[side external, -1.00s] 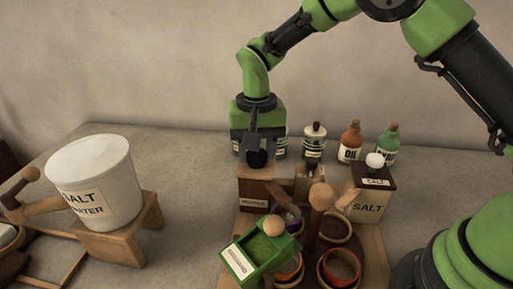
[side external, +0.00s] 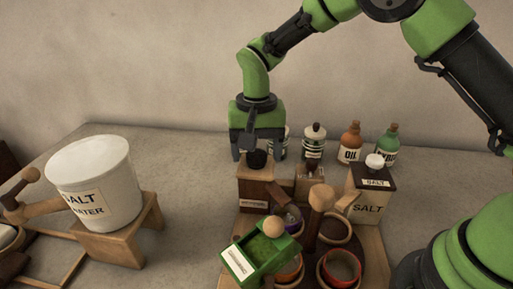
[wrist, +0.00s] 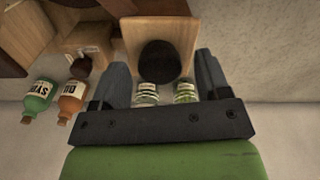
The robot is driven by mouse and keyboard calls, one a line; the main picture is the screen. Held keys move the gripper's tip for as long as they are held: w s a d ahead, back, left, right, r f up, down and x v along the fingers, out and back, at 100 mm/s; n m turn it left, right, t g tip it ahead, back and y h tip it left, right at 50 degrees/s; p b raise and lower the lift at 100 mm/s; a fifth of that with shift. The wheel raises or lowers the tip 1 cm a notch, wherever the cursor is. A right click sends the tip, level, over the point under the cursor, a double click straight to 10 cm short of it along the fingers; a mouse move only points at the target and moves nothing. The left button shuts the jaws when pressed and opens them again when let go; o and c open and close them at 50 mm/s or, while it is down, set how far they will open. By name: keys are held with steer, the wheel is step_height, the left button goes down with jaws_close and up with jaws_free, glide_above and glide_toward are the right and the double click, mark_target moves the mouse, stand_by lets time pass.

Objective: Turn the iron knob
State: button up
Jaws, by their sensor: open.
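The iron knob (side external: 257,159) is a dark round knob on top of a brown wooden box (side external: 256,189) with a label on its front. It also shows in the wrist view (wrist: 159,63), dark and round over the light wooden top. My gripper (side external: 257,146) points down above the box. In the wrist view its two fingers (wrist: 162,62) are open, one to each side of the knob, with visible gaps. The side view does not clearly show how far down the fingertips reach beside the knob.
Oil (side external: 350,142) and green bottles (side external: 388,144) and striped jars (side external: 314,142) stand behind. A salt box (side external: 369,198) is to the right. A green box (side external: 258,254) and several rings are in front. A white salt bucket (side external: 95,181) stands on a wooden stool at left.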

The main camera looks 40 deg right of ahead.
mark_target(257, 153)
steer(key=shift+r, duration=0.1)
step_height(257, 153, up, 10)
stand_by(0.4)
steer(key=s+d+r+n+t+y, duration=0.1)
steer(key=s+d+r+t, duration=0.3)
steer(key=s+r, duration=0.55)
steer(key=s+d+f+n+t+y, duration=0.1)
steer(key=s+d+t, duration=0.2)
steer(key=s, duration=1)
steer(key=shift+s+f+n, duration=0.15)
steer(key=shift+f+n, duration=0.25)
